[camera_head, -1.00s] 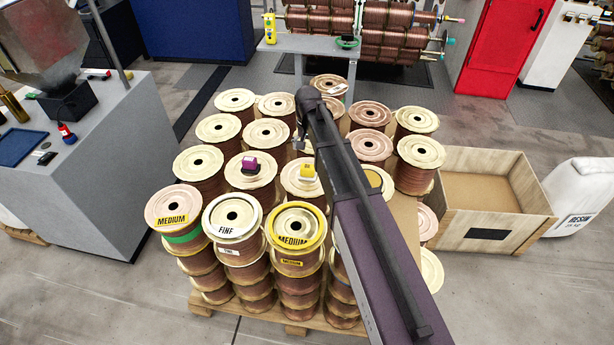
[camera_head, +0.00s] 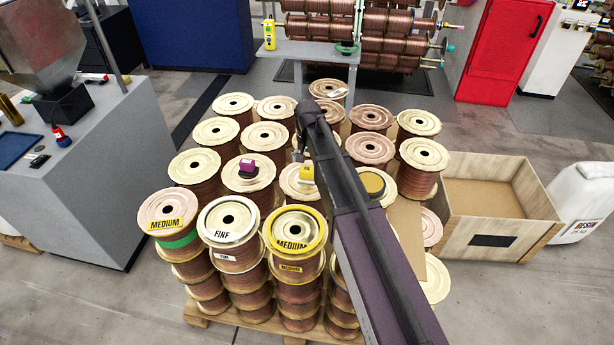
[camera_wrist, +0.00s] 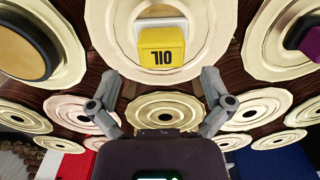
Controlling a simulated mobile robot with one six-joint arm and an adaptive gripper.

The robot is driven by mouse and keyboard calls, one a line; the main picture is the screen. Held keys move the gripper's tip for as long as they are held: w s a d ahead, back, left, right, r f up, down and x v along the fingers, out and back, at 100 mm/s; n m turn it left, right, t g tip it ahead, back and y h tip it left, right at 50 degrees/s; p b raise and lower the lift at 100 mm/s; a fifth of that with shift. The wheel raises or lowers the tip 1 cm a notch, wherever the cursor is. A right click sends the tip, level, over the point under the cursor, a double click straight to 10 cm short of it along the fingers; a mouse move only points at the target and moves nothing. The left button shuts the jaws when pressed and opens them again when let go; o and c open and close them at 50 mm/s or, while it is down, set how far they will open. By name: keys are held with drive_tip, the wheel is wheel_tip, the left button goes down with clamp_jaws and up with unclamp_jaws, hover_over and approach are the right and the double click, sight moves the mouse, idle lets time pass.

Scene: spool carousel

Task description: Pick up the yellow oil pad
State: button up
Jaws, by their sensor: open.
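The yellow oil pad (camera_head: 306,174) sits on top of a copper wire spool, partly hidden by my arm in the head view. In the wrist view the oil pad (camera_wrist: 162,48) shows a yellow face marked OIL, upside down, with a white part behind it. It rests over the middle of the cream spool flange (camera_wrist: 105,40). My gripper (camera_wrist: 159,78) is open and empty, its two fingers spread wide just below the pad in the wrist view. I see no contact with the pad. In the head view my gripper is mostly hidden behind my arm.
A purple pad (camera_head: 248,166) sits on the spool to the left. A round yellow-topped dark object (camera_head: 373,183) lies on the spool to the right. Many spools stand close together on a pallet (camera_head: 262,326). An open wooden crate (camera_head: 500,218) stands at the right.

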sight(307, 169)
drive_tip(key=shift+f, duration=0.1)
drive_tip(key=shift+w+f+b, duration=0.15)
drive_tip(key=shift+f+b, duration=1.1)
drive_tip(key=shift+b, duration=0.05)
drive_tip(key=shift+w+f+b, duration=0.1)
drive_tip(key=shift+f+b, duration=1.15)
drive_tip(key=shift+b, duration=0.05)
drive_tip(key=shift+c, duration=0.2)
drive_tip(key=c, duration=1.1)
drive_tip(key=shift+o, duration=0.2)
drive_tip(key=shift+r, duration=0.2)
wheel_tip(307, 169, up, 3)
drive_tip(key=p, duration=0.3)
drive_tip(key=shift+f, duration=0.1)
drive_tip(key=s, duration=0.5)
drive_tip(key=s+r+p, duration=0.1)
drive_tip(key=s, duration=0.4)
drive_tip(key=s+a+p, duration=0.1)
drive_tip(key=s, duration=0.5)
drive_tip(key=shift+r, duration=0.4)
